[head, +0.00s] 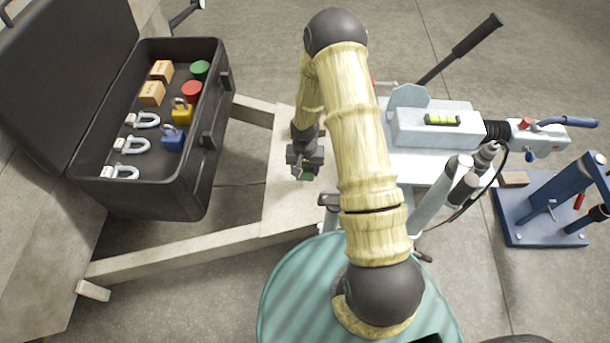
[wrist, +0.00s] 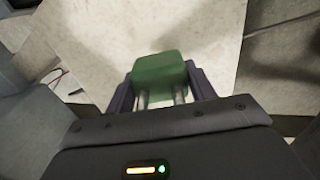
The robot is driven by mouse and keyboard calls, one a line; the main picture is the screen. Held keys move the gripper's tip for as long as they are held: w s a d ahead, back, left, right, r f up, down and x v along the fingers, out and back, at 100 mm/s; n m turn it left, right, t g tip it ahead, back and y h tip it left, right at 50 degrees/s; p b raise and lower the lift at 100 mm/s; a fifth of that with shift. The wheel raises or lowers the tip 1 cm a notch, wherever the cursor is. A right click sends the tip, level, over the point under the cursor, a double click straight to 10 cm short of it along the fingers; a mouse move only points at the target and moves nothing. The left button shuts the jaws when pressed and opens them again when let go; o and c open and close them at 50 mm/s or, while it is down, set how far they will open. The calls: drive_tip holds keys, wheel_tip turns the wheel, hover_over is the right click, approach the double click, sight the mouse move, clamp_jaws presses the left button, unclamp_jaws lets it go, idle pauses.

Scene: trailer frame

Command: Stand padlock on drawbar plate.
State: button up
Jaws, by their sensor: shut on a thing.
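My gripper (head: 305,163) points down over the pale drawbar plate (head: 283,190) and is shut on a green padlock (head: 305,177). In the wrist view the green padlock body (wrist: 160,70) sits out past the two dark fingers, with the two silver shackle legs running back between them. The pale plate (wrist: 95,35) lies beneath it. I cannot tell whether the padlock's underside touches the plate. Part of the plate is hidden behind my arm in the head view.
An open black toolbox (head: 205,175) at left holds a yellow padlock (head: 182,112), a blue padlock (head: 172,138), several shackles, wooden blocks and round caps. The grey coupling (head: 435,125) with a spirit level stands right of my arm. A blue stand (head: 550,205) is far right.

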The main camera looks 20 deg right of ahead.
sight(305, 176)
drive_tip(key=shift+f+b, duration=0.65)
drive_tip(key=shift+f, duration=1.15)
drive_tip(key=shift+f, duration=0.15)
drive_tip(key=o, duration=1.3)
drive_tip(key=shift+s, duration=0.1)
wheel_tip(305, 176, up, 12)
drive_tip(key=p, duration=0.4)
drive_tip(key=shift+r+p, duration=0.2)
drive_tip(key=shift+p, duration=0.2)
